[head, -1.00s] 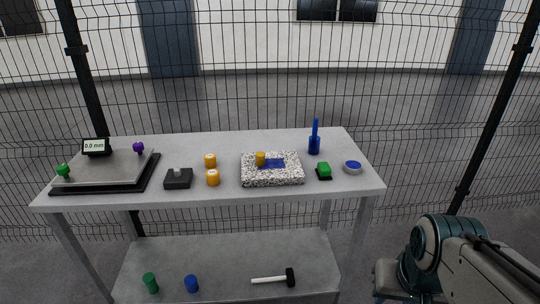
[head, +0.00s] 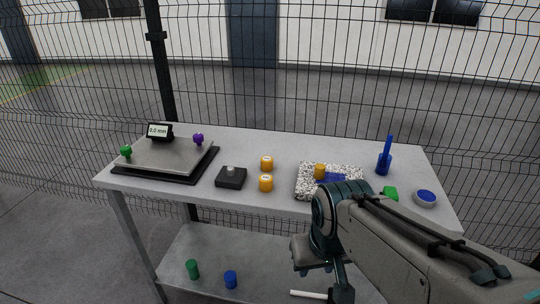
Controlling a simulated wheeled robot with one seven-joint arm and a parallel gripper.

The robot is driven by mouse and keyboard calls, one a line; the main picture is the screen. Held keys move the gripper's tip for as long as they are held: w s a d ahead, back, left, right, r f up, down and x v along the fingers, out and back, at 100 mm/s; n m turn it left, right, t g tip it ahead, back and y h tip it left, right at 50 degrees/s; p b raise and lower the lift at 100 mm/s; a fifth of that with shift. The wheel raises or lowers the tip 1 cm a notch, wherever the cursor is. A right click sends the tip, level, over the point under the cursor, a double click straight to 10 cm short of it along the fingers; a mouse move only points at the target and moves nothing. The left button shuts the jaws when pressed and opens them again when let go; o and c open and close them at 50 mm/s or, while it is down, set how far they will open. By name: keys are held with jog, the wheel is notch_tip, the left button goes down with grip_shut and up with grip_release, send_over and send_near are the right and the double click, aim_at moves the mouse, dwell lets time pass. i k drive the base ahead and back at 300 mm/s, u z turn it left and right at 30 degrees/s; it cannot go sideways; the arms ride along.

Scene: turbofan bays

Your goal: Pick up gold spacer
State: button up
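A plain gold cylinder (head: 320,171), which looks like a spacer, stands on the speckled block (head: 309,191) at the right of the table. Two orange-gold cylinders with pale tops stand on the table left of the block, a rear one (head: 266,163) and a front one (head: 265,184). I cannot tell for certain which the task means. My arm reaches in from the lower right and covers the block's front right. My gripper's fingers cannot be made out.
A measuring plate (head: 165,155) with a display stands at the left, and a black box (head: 231,178) beside it. A blue holder (head: 384,163), green block (head: 390,193) and blue-topped dish (head: 425,198) are at the right.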

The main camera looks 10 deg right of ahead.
aim_at(320, 168)
jog(key=u, duration=0.1)
jog(key=i, duration=0.9)
jog(key=z, duration=0.25)
